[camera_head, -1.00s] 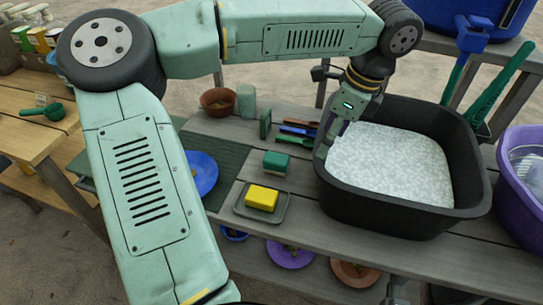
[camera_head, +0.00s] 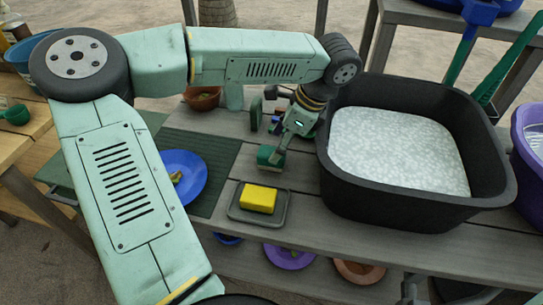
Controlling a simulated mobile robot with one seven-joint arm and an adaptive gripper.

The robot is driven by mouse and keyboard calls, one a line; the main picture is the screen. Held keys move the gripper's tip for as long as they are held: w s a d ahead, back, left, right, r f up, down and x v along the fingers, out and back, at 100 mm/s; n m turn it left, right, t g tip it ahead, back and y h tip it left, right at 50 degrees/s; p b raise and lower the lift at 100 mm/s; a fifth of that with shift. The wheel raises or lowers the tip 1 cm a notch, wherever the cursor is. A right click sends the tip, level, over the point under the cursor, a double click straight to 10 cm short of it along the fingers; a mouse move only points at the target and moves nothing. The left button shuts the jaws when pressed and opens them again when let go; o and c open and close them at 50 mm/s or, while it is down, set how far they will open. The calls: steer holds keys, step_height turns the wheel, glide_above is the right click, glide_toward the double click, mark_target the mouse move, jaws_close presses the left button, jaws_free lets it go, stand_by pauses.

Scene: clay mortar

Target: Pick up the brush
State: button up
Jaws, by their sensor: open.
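My gripper (camera_head: 278,146) is open and points down at a small green block (camera_head: 268,158), perhaps a scrubber or sponge, on the grey slatted bench. The fingers are at or just above the block's right side; I cannot tell whether they touch it. Small handled tools, possibly brushes, lie behind my gripper and are mostly hidden by it. A long blue-headed tool (camera_head: 472,40) and a long green one (camera_head: 512,62), which may be brushes, stand behind the black tub at the upper right.
The black tub (camera_head: 345,178) of foamy water stands close right of my gripper. A yellow sponge (camera_head: 258,198) sits on a grey tray (camera_head: 240,215) in front. A blue plate (camera_head: 198,172) lies on a dark green mat (camera_head: 222,190) at left. A brown bowl (camera_head: 203,103) is behind.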

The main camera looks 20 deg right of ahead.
mark_target(271, 152)
steer(key=x, duration=0.2)
steer(key=p+x, duration=0.1)
steer(key=shift+a+f+p, duration=0.3)
steer(key=shift+a, duration=0.05)
steer(key=shift+w+a+f, duration=0.1)
steer(key=shift+a+f, duration=0.05)
steer(key=shift+f, duration=0.35)
steer(key=shift+c, duration=0.6)
steer(key=c, duration=1.1)
steer(key=shift+c, duration=0.2)
step_height(271, 152, up, 10)
steer(key=shift+r+b, duration=0.1)
steer(key=shift+b, duration=1)
